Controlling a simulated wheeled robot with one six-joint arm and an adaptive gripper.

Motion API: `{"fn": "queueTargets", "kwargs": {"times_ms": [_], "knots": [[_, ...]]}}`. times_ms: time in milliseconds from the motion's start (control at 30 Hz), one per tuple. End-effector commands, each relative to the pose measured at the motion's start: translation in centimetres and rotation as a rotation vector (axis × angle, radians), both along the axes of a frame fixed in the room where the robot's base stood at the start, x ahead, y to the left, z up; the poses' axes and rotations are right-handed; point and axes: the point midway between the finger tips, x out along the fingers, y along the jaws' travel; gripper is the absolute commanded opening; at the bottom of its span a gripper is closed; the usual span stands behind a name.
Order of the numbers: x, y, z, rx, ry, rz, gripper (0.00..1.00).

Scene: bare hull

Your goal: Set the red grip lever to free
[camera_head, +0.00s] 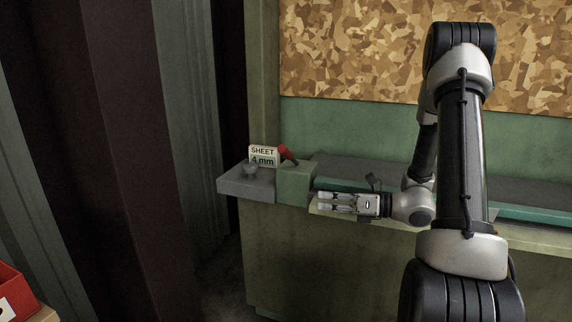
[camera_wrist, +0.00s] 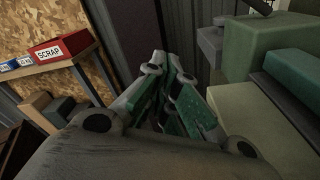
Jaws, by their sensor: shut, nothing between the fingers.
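The red grip lever (camera_head: 288,153) leans up and to the left from a dark stem on top of a green block (camera_head: 297,184) at the bench's left end. My gripper (camera_head: 322,201) lies sideways, to the right of the green block and lower than the lever, apart from the lever. In the wrist view my gripper (camera_wrist: 173,76) is shut and empty, with the green block (camera_wrist: 275,45) to its right. A dark piece at that view's top edge may be the lever's stem; its red part is not seen there.
A sign (camera_head: 264,155) reading "SHEET 4 mm" stands behind the lever. A grey ledge (camera_head: 246,186) juts left of the block. A red SCRAP bin (camera_wrist: 62,49) stands on a shelf at the left. A chipboard panel (camera_head: 350,50) backs the bench.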

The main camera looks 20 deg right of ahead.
Motion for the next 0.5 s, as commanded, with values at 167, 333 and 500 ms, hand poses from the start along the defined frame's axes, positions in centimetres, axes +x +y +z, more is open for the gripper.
{"fn": "queueTargets", "kwargs": {"times_ms": [167,333,500], "knots": [[2.2,-0.3,2.7,0.154,0.028,-0.096,0.0],[3.1,1.1,2.7,0.159,0.039,-0.089,0.0],[5.1,3.8,2.8,0.156,0.038,-0.086,0.0]]}}
